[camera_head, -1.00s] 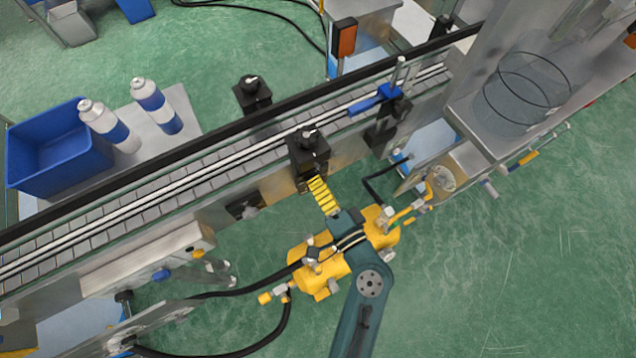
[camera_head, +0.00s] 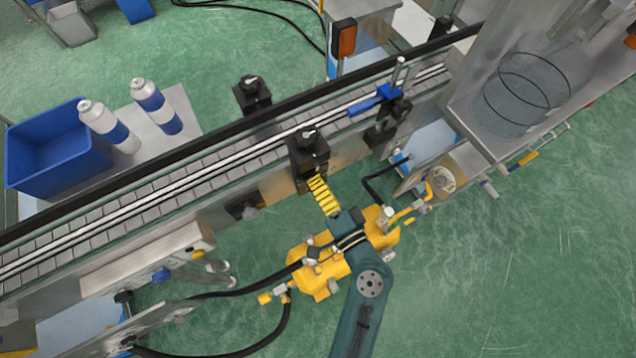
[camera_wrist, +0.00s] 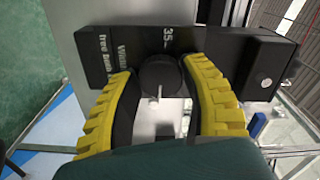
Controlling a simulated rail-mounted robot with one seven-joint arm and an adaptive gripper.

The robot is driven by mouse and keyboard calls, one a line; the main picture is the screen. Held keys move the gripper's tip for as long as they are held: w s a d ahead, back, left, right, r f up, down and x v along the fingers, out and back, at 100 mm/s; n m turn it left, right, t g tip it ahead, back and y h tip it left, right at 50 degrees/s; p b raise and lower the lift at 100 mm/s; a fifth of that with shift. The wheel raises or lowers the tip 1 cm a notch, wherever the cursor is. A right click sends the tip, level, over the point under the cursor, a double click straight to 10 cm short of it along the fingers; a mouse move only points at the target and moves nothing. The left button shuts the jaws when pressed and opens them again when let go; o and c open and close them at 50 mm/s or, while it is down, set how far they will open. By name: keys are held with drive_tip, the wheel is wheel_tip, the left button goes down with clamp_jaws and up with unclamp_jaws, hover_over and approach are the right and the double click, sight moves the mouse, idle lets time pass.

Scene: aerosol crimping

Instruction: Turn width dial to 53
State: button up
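The width dial (camera_wrist: 160,76) is a round black knob with a pale pointer, set on a black housing (camera_wrist: 105,50). The housing carries the white word "Width", other partly hidden lettering, and the number 35. My gripper (camera_wrist: 161,80) has its yellow ribbed fingers with dark inner pads on both sides of the dial, and the pads appear to touch it. In the head view, my gripper (camera_head: 321,192) reaches the front of the black block (camera_head: 309,156) on the conveyor's near side. The dial itself is hidden there.
The conveyor (camera_head: 215,170) runs diagonally behind the block. A second black knob block (camera_head: 252,95) stands on its far side. A blue clamp (camera_head: 377,100) is to the right. A blue bin (camera_head: 50,150) and two spray cans are at left. Green floor is open at lower right.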

drive_tip(key=o, duration=0.3)
drive_tip(key=v, duration=1.2)
